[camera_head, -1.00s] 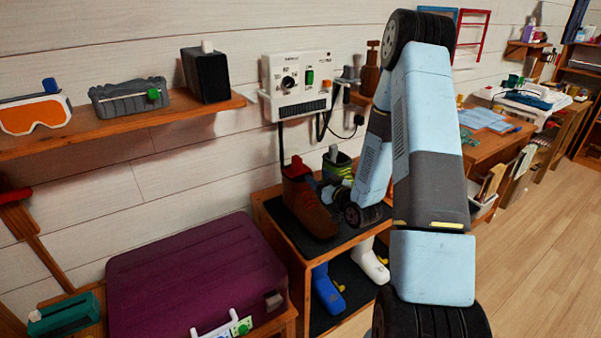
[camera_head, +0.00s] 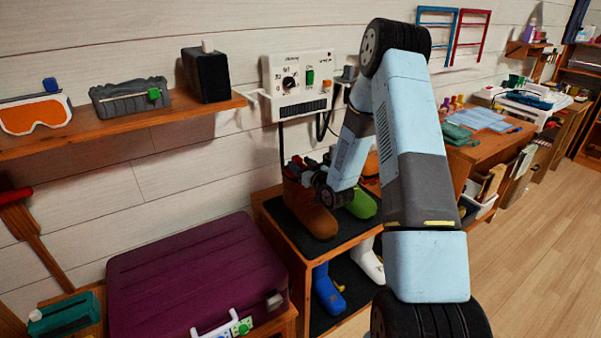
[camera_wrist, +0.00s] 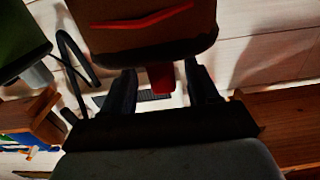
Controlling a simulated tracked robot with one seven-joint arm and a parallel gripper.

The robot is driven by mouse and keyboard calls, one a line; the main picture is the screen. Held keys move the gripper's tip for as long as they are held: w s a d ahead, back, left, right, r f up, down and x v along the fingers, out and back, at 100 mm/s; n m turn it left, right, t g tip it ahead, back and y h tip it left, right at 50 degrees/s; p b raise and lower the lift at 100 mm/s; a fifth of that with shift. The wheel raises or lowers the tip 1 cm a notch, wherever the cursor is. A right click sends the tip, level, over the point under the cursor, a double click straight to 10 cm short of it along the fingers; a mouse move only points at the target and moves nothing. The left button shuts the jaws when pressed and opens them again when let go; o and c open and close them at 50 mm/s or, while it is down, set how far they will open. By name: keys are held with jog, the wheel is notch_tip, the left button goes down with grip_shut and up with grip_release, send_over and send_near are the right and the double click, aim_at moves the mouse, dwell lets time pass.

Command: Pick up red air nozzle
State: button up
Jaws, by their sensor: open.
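The red air nozzle (camera_wrist: 161,78) sticks out of the opening of a brown boot (camera_head: 312,212). In the wrist view the brown boot (camera_wrist: 140,38) fills the top middle, and the nozzle lies between my two dark fingers. My gripper (camera_wrist: 162,88) is open, with a finger on either side of the nozzle and gaps visible between. In the head view my gripper (camera_head: 312,166) is at the top of the brown boot and partly covers the nozzle.
A green boot (camera_head: 361,204) stands right beside the brown one on the wooden rack (camera_head: 271,209). A white wall box (camera_head: 299,84) hangs above. Blue (camera_head: 328,290) and white (camera_head: 368,260) boots stand below. A purple suitcase (camera_head: 190,270) is at left.

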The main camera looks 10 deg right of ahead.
jog(key=shift+x, duration=1.45)
jog(key=c, duration=1)
grip_shut()
jog(key=shift+r, duration=0.15)
